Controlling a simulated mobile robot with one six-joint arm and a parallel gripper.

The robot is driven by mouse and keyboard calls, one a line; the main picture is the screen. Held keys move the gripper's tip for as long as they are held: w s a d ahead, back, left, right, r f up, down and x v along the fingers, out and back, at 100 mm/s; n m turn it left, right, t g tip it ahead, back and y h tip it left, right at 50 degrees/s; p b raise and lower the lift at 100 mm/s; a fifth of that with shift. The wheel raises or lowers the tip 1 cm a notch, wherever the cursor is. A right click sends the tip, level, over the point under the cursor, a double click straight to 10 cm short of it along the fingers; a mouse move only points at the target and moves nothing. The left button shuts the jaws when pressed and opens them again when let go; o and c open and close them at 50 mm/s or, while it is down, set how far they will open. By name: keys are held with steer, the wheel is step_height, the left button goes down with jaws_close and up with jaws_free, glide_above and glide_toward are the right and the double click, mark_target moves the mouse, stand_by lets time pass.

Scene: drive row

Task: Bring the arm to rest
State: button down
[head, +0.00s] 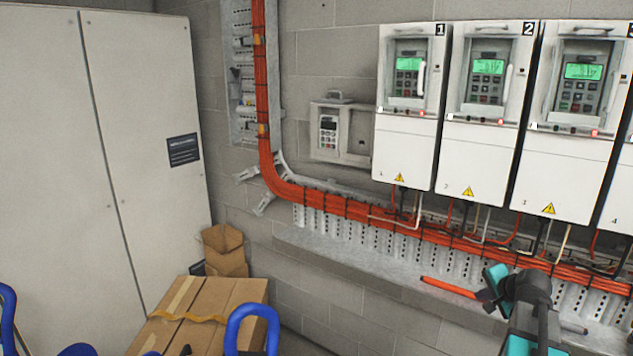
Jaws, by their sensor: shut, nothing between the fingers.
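My arm reaches in from the lower right of the head view, with dark and teal links. My gripper (428,282) is at its end, with slim orange fingers pointing left. The fingers are shut and hold nothing. They appear in front of the wall ledge, below the drive units, and seem clear of everything, though the exact distance to the wall is hard to tell.
Drive units (407,150) numbered 1, 2 and 3 hang on the wall, with a fourth cut off. Orange cables (330,203) run below. A keypad holder (340,131), tall cabinet (150,110), cardboard box (235,295) and blue tubing (252,311) are left.

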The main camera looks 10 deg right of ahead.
steer(key=s+a+f+n+g+y+b, duration=0.1)
steer(key=s+a+f+n+g, duration=0.15)
steer(key=a+f, duration=0.75)
steer(key=s+a+f+n+g+y+b, duration=0.15)
steer(key=s+a+f, duration=0.4)
steer(key=f, duration=0.75)
steer(key=s+a+f+n+g+y, duration=0.1)
steer(key=a+f+n+g, duration=0.2)
steer(key=a+f, duration=0.8)
steer(key=s+a+f+n+g, duration=0.2)
steer(key=s+f, duration=0.4)
steer(key=s, duration=0.3)
steer(key=s+a+f+n+g+h+b, duration=0.1)
steer(key=s+a+f+n+g, duration=0.2)
steer(key=s+a+f, duration=0.3)
steer(key=s+a+f+n+g+h+b, duration=0.1)
steer(key=s+a+f+n, duration=0.3)
steer(key=s, duration=0.9)
step_height(320, 180, down, 3)
steer(key=shift+s+a+r+g, duration=0.1)
steer(key=shift+s+a+g, duration=0.05)
steer(key=shift+a+g, duration=0.7)
